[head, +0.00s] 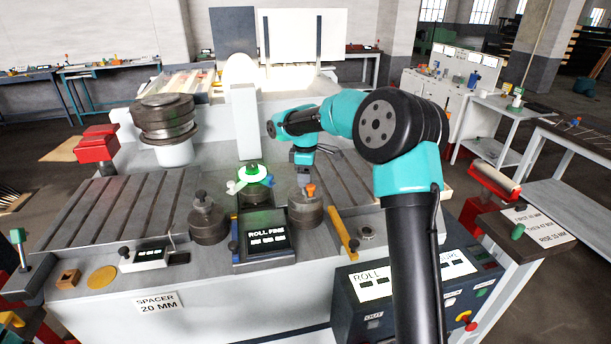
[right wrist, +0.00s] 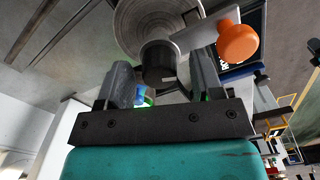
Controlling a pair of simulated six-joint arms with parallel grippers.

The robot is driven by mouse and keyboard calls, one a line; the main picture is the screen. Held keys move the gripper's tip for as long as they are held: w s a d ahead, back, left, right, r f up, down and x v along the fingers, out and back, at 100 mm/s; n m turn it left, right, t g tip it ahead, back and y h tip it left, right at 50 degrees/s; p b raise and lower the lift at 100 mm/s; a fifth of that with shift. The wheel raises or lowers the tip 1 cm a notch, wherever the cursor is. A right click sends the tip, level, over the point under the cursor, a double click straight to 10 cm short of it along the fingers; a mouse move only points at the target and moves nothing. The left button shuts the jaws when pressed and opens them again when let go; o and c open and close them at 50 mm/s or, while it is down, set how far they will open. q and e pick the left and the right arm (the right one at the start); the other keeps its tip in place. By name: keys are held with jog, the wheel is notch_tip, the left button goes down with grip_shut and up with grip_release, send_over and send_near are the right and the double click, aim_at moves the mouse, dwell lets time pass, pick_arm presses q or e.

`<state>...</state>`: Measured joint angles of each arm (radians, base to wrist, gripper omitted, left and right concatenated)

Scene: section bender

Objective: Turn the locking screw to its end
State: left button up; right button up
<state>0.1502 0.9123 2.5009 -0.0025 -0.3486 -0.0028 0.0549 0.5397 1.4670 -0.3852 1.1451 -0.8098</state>
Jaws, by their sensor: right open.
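My right gripper (head: 303,176) is over the right-hand round grey roll (head: 306,217), pointing down. In the right wrist view its two fingers (right wrist: 161,72) are apart, with a dark cylindrical post (right wrist: 158,62) of the roll (right wrist: 150,22) showing between them; I cannot tell whether they touch it. A grey lever with an orange knob (right wrist: 238,42) sticks out beside the right finger; the knob also shows in the head view (head: 310,189). No part is labelled as the locking screw, so I cannot tell which it is. My left gripper is not in view.
A similar roll (head: 207,224) stands to the left. Between them are a green-topped part with a white wrench-like piece (head: 250,179) and a ROLL FINE display (head: 267,238). A yellow bar (head: 343,234) lies to the right, near a dark control box (head: 360,300). The slotted bed (head: 115,212) is mostly clear.

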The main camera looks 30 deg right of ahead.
jog(key=shift+f, duration=0.15)
jog(key=c, duration=0.9)
jog(key=shift+m, duration=0.4)
jog(key=m, duration=0.8)
jog(key=shift+m, duration=0.3)
jog(key=m, duration=0.4)
jog(key=shift+m, duration=2.3)
